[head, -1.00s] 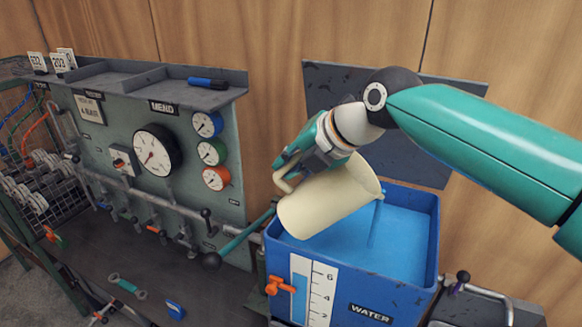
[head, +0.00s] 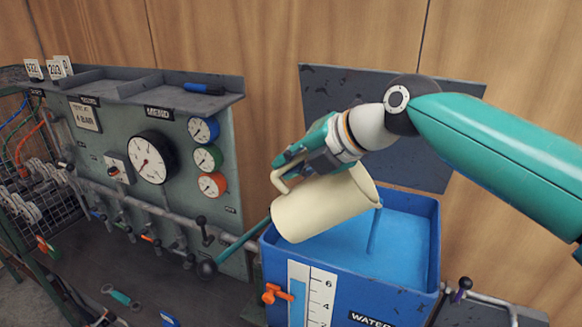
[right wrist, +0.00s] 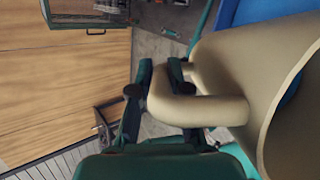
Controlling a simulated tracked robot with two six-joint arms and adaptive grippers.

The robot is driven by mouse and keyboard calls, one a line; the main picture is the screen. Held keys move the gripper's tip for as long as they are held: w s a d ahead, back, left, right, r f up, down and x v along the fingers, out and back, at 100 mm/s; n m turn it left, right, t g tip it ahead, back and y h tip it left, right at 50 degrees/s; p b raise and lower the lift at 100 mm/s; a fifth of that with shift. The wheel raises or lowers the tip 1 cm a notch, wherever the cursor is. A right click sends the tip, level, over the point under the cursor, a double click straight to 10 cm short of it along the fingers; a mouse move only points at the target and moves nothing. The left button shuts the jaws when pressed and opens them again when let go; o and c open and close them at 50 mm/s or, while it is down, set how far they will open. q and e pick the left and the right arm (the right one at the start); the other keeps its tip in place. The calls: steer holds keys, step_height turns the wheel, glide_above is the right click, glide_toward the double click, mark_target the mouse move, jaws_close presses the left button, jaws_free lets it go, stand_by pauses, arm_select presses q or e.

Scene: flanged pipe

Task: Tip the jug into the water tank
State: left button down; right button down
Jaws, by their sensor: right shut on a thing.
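The cream jug (head: 322,205) is tilted over the blue water tank (head: 350,297), its mouth to the right. A blue stream (head: 374,232) runs from its lip down to the blue water (head: 408,245) in the tank. My right gripper (head: 290,172) is shut on the jug's handle; the handle (right wrist: 188,108) shows between the fingers in the right wrist view, with the jug body (right wrist: 240,65) to the right. The tank has a white level scale (head: 311,300) and an orange tap (head: 277,293) on its front. My left gripper is not in view.
A grey-green panel with a white gauge (head: 152,157) and several smaller dials stands to the left. A lever with a dark knob (head: 207,269) is close to the tank's left side. A dark plate (head: 440,120) is on the wall behind.

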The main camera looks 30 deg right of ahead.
steer(key=shift+s+d+r+t+y+b, duration=0.2)
steer(key=shift+d+t+y+b, duration=0.1)
steer(key=shift+b, duration=0.55)
steer(key=shift+s+d+f+m+t+y+b, duration=0.1)
steer(key=shift+s+d+m+t+y+b, duration=0.3)
steer(key=shift+b, duration=2.05)
steer(key=shift+s+d+m+t+y+b, duration=0.15)
steer(key=shift+d+t+y+b, duration=0.4)
steer(key=shift+b, duration=1.9)
steer(key=shift+a, duration=0.1)
stand_by(0.9)
